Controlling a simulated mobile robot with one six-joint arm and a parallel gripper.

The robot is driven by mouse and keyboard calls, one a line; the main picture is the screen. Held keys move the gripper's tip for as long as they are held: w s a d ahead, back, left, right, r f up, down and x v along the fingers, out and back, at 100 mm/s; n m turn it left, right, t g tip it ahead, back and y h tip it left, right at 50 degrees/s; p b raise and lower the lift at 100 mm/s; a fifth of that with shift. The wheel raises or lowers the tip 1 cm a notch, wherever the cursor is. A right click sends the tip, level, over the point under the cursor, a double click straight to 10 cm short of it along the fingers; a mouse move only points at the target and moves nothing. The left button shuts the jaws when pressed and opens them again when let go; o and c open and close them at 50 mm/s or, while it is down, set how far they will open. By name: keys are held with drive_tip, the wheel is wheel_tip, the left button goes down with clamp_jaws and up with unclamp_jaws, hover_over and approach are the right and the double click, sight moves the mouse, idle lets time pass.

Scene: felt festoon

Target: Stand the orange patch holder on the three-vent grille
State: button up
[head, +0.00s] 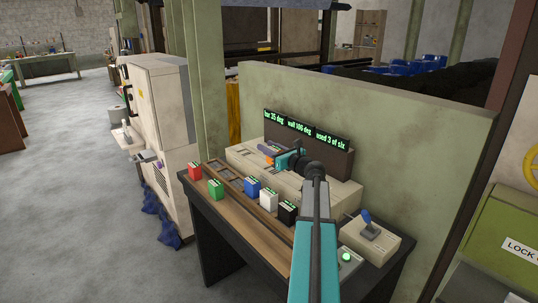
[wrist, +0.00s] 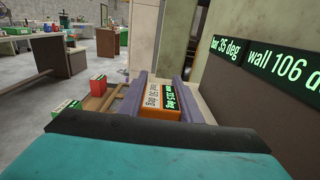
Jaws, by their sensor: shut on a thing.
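The orange patch holder (wrist: 152,100) is between the two purple-grey fingers of my gripper (wrist: 160,92) in the wrist view. Its top carries a white label and a dark label with green writing. In the head view my gripper (head: 269,153) is over the left part of the cream console (head: 318,190), and a bit of orange shows at it. Dark vent slots (head: 243,153) show on the console top to its left. I cannot count the vents there, and my arm covers part of the console. I cannot tell whether the holder touches the console.
Red (head: 194,171), green (head: 215,190), blue (head: 252,187), white (head: 268,200) and black (head: 287,212) holders stand along the wooden rack (head: 229,182) in front. A dark display panel (head: 335,158) rises behind the console. A joystick box (head: 362,246) stands at right.

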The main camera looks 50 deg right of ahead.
drive_tip(key=shift+w+d, duration=0.25)
drive_tip(key=shift+f+p, duration=0.3)
drive_tip(key=shift+f, duration=1.45)
drive_tip(key=shift+f, duration=0.15)
drive_tip(key=o, duration=1.2)
